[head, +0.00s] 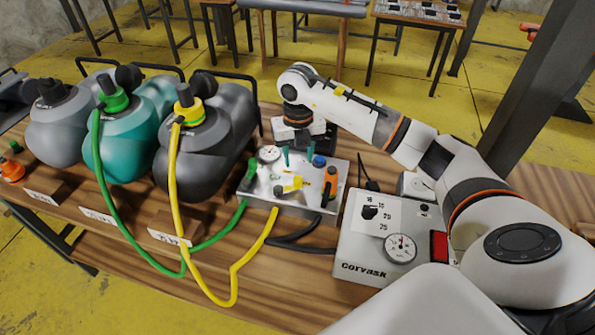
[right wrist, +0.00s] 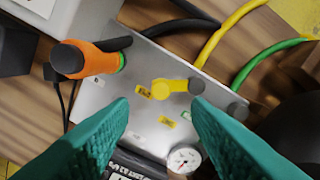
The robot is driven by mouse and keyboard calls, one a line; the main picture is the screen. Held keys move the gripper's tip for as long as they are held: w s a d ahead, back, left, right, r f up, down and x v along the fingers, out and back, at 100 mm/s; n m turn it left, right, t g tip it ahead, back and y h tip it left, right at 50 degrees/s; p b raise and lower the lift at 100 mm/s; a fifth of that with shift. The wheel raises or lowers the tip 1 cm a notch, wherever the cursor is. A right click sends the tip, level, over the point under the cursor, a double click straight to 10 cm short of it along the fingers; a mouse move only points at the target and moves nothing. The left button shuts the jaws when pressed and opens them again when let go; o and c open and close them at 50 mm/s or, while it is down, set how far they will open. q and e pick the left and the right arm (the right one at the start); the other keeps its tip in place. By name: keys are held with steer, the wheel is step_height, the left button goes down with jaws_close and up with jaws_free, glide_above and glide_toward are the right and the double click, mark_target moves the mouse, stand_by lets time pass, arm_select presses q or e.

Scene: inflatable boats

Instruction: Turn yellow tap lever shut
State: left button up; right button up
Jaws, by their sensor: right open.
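The yellow tap lever (head: 292,184) sits on top of a grey metal valve box (head: 256,191). In the right wrist view the lever (right wrist: 172,86) lies roughly across the picture, with a grey round end at its right and a yellow label below its left end. My right gripper (head: 298,158) is above the box, pointing down, with teal fingers. In the right wrist view its open fingers (right wrist: 161,104) are spread to either side of the lever's near side, with nothing between them that they touch visibly. My left gripper is not in view.
An orange-handled tap (head: 330,180), a blue knob (head: 319,161) and a gauge (head: 268,154) crowd the box. A yellow hose (head: 250,252) and a green hose (head: 215,243) run to it. A white pump unit (head: 362,247) stands close at the right.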

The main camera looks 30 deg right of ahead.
mark_target(298, 177)
step_height(298, 177, down, 7)
steer(key=shift+f+p, duration=0.15)
steer(key=shift+p, duration=0.55)
jaws_close()
steer(key=shift+w+d+f+n+b, duration=0.15)
steer(key=shift+w+n+b, duration=0.55)
steer(key=shift+n+b, duration=0.75)
steer(key=w+n+b, duration=0.1)
steer(key=n+b, duration=0.1)
steer(key=shift+w+n+b, duration=0.15)
steer(key=shift+n+b, duration=0.1)
steer(key=shift+b, duration=0.05)
steer(key=n+b, duration=0.1)
steer(key=w+n, duration=0.1)
steer(key=n+b, duration=0.1)
steer(key=shift+w+a+b, duration=0.25)
steer(key=shift+b, duration=0.05)
steer(key=shift+w+a+r+n+b, duration=0.2)
steer(key=shift+w+n+b, duration=0.15)
steer(key=shift+n, duration=0.55)
steer(key=shift+w+a+r+n+b, duration=0.1)
steer(key=shift+w+a+n+b, duration=0.25)
steer(key=shift+n, duration=0.55)
steer(key=shift+s+d, duration=0.1)
